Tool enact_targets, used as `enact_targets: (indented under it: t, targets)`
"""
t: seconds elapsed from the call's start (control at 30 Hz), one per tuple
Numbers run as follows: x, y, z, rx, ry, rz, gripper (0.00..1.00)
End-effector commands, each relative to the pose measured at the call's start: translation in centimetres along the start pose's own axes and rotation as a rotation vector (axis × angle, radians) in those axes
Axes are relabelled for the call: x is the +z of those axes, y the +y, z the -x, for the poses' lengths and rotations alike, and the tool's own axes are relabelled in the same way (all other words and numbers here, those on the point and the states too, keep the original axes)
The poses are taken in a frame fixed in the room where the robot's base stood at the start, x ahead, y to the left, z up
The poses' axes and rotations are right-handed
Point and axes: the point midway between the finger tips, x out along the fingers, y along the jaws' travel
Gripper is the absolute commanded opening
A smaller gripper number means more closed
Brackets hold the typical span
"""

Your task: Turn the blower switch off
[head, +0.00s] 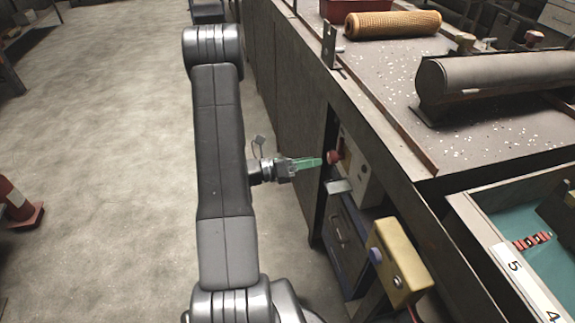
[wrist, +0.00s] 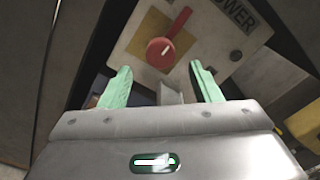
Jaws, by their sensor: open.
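The blower switch (wrist: 168,48) is a red rotary knob with a lever and a white mark, on a yellow square plate. In the wrist view its lever points to the upper right. The pale panel (wrist: 205,28) around it carries lettering that ends in "OWER". In the head view the red knob (head: 334,157) shows at the side of the bench. My gripper (wrist: 160,80) has green fingers spread apart, with the knob beyond and between them. In the head view the gripper (head: 318,162) is close to the knob; I cannot tell whether it touches.
A grey bracket (head: 339,187) sticks out just below the knob. A yellow box (head: 399,262) with buttons stands to the lower right. The bench edge (head: 375,110) overhangs the panel. Open floor (head: 120,120) lies to the left, with an orange cone (head: 18,205).

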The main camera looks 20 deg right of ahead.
Motion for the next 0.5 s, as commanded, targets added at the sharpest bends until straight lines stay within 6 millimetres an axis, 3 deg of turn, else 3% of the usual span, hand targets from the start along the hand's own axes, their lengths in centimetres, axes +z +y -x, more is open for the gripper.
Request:
enact_targets:
  t: [0.2,0.5]
  targets:
    - [0.1,0.0,3.5,0.003,-0.003,0.001,0.57]
    - [0.0,0.0,6.2,0.001,-0.001,0.001,0.57]
